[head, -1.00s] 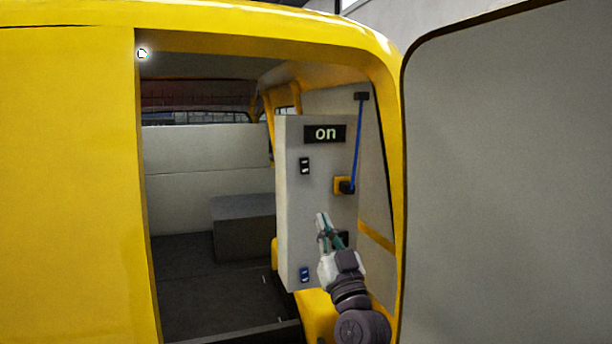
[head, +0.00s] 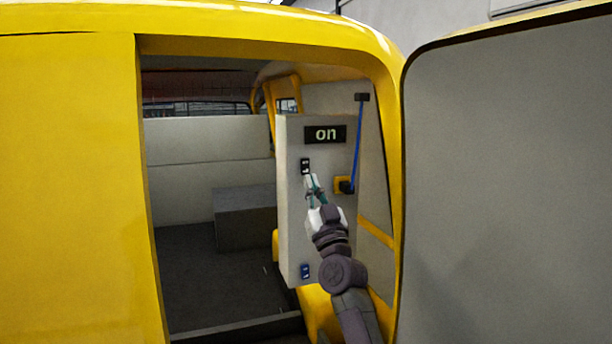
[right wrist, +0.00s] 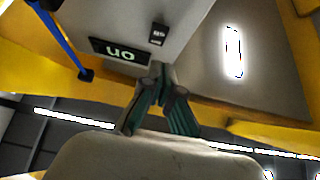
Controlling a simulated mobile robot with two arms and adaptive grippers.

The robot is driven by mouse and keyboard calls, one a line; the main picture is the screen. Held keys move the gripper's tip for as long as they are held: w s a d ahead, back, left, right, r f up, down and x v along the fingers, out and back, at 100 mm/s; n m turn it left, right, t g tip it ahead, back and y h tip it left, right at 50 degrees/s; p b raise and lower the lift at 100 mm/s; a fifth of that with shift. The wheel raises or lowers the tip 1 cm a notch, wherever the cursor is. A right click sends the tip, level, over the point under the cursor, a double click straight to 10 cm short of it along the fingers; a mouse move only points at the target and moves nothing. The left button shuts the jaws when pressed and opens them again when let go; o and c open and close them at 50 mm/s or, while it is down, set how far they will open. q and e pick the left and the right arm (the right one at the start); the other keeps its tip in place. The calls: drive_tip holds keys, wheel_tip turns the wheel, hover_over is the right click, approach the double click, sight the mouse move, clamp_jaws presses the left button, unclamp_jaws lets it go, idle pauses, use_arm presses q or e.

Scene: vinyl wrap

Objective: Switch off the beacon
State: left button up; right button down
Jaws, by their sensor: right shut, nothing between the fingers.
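A grey panel (head: 292,222) stands inside the open side door of the yellow van. Its black display (head: 325,134) reads "on"; in the right wrist view the display (right wrist: 121,52) appears upside down. A black rocker switch (head: 305,166) sits below the display and also shows in the right wrist view (right wrist: 158,35). A blue switch (head: 305,271) is low on the panel. My right gripper (head: 310,180) is shut and empty, its tips just below the black switch; whether they touch the panel I cannot tell. No part marked as a beacon is legible. My left gripper is out of view.
A yellow socket with a black plug (head: 345,185) and blue cable (head: 357,140) is right of the gripper. The yellow door frame (head: 390,150) and large grey door (head: 505,190) bound the right. A grey box (head: 243,218) stands on the van floor.

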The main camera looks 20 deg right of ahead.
sight(302, 171)
drive_tip(key=shift+w+f, duration=0.15)
drive_tip(key=shift+w, duration=0.9)
drive_tip(key=shift+w+f, duration=0.1)
drive_tip(key=shift+w, duration=0.95)
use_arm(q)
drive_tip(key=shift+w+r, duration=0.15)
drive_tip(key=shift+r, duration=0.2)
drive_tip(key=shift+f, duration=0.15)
